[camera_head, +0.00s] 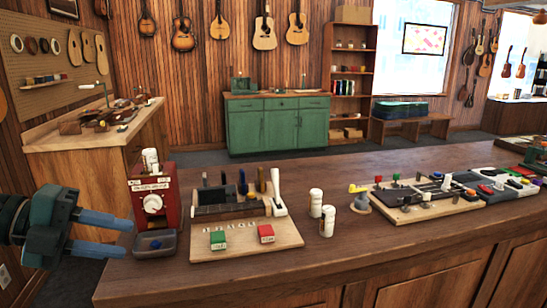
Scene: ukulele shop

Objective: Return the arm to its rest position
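My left gripper (127,238) is at the lower left, its two blue fingers pointing right across the near left end of the wooden counter (370,263). The fingers are apart with a gap between them, and nothing shows in the gap. The tips are close to the grey base of a red device with a round white dial (153,203); I cannot tell if they touch it. My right gripper is not in view.
Another board (418,211) with parts lies farther right. The counter's front middle is clear.

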